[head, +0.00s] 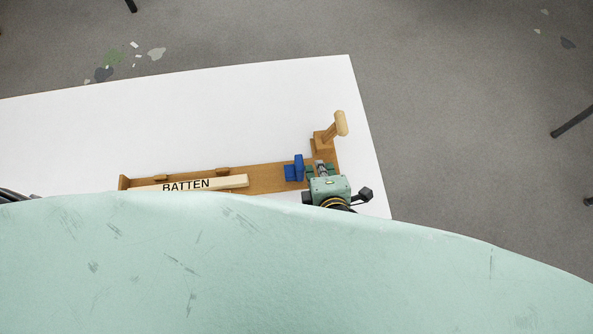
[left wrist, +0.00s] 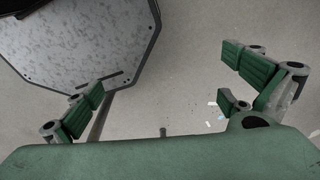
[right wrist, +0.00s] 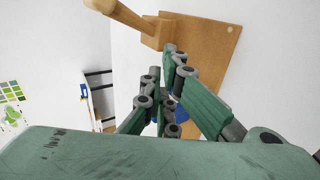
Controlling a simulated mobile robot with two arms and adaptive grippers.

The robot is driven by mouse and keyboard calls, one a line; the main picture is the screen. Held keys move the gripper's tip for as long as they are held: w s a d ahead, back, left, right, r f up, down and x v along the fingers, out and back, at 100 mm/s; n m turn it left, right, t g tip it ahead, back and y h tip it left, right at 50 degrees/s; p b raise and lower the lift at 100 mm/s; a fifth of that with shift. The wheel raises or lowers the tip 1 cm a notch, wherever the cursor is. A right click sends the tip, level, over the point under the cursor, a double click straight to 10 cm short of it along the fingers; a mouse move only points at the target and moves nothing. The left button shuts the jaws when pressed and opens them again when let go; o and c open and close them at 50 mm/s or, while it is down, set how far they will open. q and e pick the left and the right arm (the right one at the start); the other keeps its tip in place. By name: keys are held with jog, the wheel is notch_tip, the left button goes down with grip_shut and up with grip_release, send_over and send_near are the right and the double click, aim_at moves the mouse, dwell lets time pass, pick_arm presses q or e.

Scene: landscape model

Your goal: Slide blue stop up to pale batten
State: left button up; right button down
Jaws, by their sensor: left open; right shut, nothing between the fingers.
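The blue stop (head: 298,169) stands on a brown wooden board (head: 265,179), near its right end. The pale batten (head: 235,182), marked BATTEN, lies along the board to the left, with bare wood between its right end and the stop. My right gripper (head: 320,170) is shut and empty just right of the stop; I cannot tell whether they touch. In the right wrist view a little blue (right wrist: 181,114) shows behind its fingers, mostly hidden. My left gripper (left wrist: 170,92) is open and empty above the floor in the left wrist view.
A wooden handle (head: 340,123) rises at the board's right end, close to my right gripper. The white table (head: 230,115) is clear behind the board and ends just to the right. My own pale green body hides the near side.

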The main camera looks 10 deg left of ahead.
aim_at(302, 171)
jog(key=shift+s+a+f+b, duration=0.1)
jog(key=shift+s+a+b, duration=0.2)
jog(key=shift+a, duration=0.8)
jog(key=shift+s+a+b, duration=0.1)
jog(key=shift+s+a, duration=0.3)
jog(key=shift+a, duration=0.7)
pick_arm(q)
jog(key=shift+s+a+f, duration=0.15)
jog(key=shift+s+f, duration=0.3)
jog(key=shift+f, duration=0.3)
pick_arm(e)
jog(key=shift+s+a, duration=0.2)
jog(key=shift+a, duration=0.45)
jog(key=shift+s+a, duration=0.2)
jog(key=shift+a, duration=0.45)
jog(key=shift+s, duration=0.1)
